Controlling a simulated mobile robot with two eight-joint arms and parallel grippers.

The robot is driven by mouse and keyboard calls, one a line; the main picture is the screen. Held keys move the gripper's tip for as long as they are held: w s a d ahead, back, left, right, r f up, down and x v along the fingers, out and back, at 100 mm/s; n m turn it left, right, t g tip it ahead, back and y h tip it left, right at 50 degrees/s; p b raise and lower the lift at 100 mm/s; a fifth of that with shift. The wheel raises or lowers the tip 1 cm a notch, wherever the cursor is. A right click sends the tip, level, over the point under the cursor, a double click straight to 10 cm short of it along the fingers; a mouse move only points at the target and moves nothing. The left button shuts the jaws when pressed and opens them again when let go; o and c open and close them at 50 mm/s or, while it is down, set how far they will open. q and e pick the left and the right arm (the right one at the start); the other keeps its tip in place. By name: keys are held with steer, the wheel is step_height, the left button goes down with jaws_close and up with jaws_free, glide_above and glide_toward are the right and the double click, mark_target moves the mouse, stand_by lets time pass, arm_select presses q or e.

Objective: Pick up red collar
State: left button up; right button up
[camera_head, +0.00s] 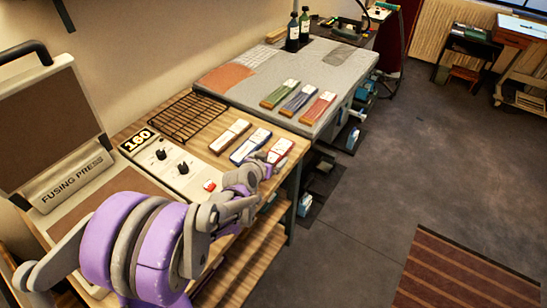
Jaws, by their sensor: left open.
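A red-edged piece with a white face, which looks like the red collar (281,149), lies near the right edge of the wooden table (205,165). My left gripper (266,162) is open at its near-left side and covers part of it. I cannot tell whether the fingers touch it. A blue-edged piece (247,149) lies just left of it, and a tan piece (230,136) lies farther left. Another red piece (318,108) lies on the grey worktop behind, beside a blue one (299,99) and a green one (280,94). My right gripper is not in view.
The fusing press (75,182) stands open at the left, with its control panel (165,165) beside it. Dark bottles (293,33) stand at the back of the grey worktop. Open floor lies to the right.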

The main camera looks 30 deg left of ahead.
mark_target(272, 158)
arm_select(q)
steer(key=shift+w+f, duration=0.3)
steer(key=shift+w, duration=0.25)
steer(key=c, duration=1.2)
steer(key=shift+o, duration=0.2)
steer(key=shift+r, duration=0.1)
steer(key=shift+r, duration=0.3)
steer(key=shift+c, duration=0.9)
step_height(272, 158, up, 9)
steer(key=shift+r+p, duration=0.15)
steer(key=shift+p, duration=0.6)
